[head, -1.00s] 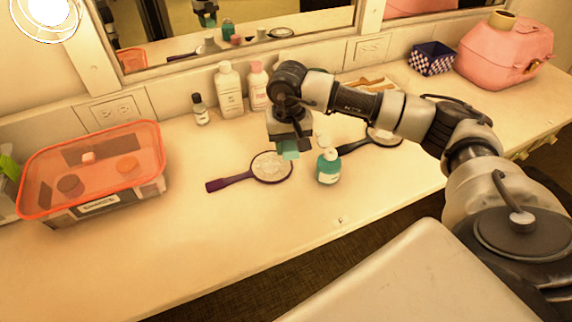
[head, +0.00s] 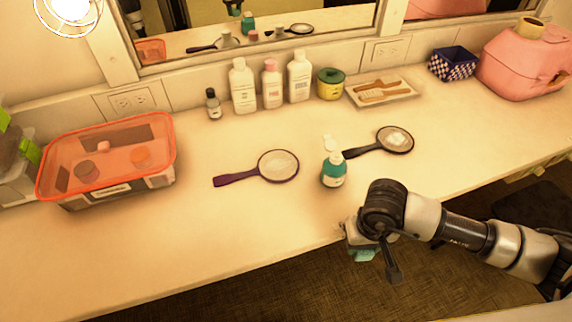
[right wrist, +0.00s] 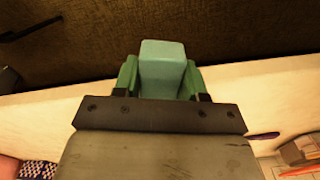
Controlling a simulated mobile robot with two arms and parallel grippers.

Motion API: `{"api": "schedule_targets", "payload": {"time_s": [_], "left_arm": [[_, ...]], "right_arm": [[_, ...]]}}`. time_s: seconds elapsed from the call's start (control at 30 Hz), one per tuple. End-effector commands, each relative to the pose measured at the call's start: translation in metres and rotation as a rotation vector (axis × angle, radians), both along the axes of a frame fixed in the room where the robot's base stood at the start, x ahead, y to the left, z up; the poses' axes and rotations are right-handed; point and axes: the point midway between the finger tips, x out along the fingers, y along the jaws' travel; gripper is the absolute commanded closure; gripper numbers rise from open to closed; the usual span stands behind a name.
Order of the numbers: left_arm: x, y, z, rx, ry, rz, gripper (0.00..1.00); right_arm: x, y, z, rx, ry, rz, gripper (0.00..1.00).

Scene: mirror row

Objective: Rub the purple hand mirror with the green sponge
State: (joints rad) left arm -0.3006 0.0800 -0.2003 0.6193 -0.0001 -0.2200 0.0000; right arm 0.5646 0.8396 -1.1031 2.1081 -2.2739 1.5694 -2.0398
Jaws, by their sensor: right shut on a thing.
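The purple hand mirror (head: 278,166) lies flat on the counter, left of the teal pump bottle, its handle pointing left. Its glass looks fairly even and pale. A purple handle tip also shows in the right wrist view (right wrist: 263,136). My right gripper (head: 362,247) is at the counter's front edge, well away from the mirror. It is shut on the green sponge (head: 364,255), which also shows between the fingers in the right wrist view (right wrist: 162,66). My left gripper is not in view.
A teal pump bottle (head: 334,171) stands between the purple mirror and a dark hand mirror (head: 396,139) with a whitish patch. An orange-lidded bin (head: 110,187) is at left. Bottles, a green tub (head: 330,84) and a brush tray (head: 410,95) line the back. The front left counter is clear.

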Motion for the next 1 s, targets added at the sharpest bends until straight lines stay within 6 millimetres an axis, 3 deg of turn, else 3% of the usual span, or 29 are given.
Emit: {"api": "schedule_targets", "payload": {"time_s": [0.57, 0.87, 1.0], "left_arm": [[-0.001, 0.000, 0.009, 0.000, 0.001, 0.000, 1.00], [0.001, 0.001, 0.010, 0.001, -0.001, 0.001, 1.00], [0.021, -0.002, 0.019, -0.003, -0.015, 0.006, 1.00]], "right_arm": [[-0.017, -0.004, -0.028, -0.015, 0.005, -0.003, 0.77], [-0.016, -0.004, -0.027, -0.015, 0.004, -0.004, 0.77], [-0.010, -0.004, -0.012, -0.013, 0.001, -0.007, 0.77]]}}
